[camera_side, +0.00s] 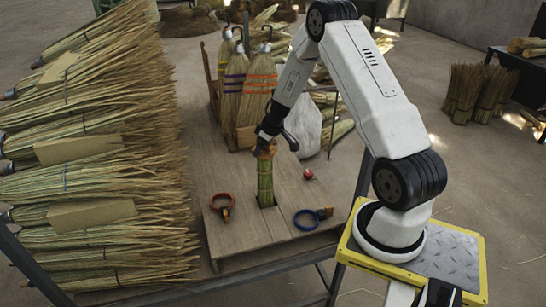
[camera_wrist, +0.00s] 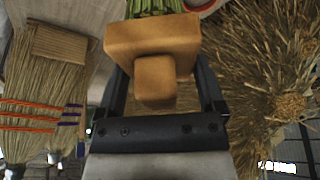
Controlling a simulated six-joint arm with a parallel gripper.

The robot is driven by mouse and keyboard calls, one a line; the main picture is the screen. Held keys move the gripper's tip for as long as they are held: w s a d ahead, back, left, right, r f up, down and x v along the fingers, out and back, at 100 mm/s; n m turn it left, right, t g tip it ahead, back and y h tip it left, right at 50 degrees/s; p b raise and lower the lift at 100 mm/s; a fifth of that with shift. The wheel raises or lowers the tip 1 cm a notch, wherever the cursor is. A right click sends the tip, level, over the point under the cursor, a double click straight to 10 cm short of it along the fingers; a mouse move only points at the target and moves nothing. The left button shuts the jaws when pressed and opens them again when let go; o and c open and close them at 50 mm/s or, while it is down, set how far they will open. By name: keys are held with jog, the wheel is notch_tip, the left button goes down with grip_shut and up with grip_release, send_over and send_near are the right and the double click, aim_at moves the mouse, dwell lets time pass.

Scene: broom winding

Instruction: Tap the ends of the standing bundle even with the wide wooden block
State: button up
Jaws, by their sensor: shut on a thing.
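The standing bundle (camera_side: 265,187) is green straw, upright in a dark slot in the wooden board (camera_side: 240,232). The wide wooden block (camera_side: 266,150) is orange-brown and sits right above the bundle's top end. In the wrist view the block (camera_wrist: 150,38) has a wide head and a smaller stub handle. My gripper (camera_side: 268,143) is shut on the block, with a black finger on each side of the handle in the wrist view (camera_wrist: 157,80). The bundle's green ends (camera_wrist: 155,6) show just past the block. I cannot tell whether block and bundle touch.
A red ring tool (camera_side: 222,206) lies left of the bundle, a blue ring tool (camera_side: 307,219) right of it. A small red ball (camera_side: 308,174) lies on the board. Finished brooms (camera_side: 255,95) stand behind. A large broom stack (camera_side: 90,170) fills the left.

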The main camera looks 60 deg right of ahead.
jog(key=shift+r, duration=2.85)
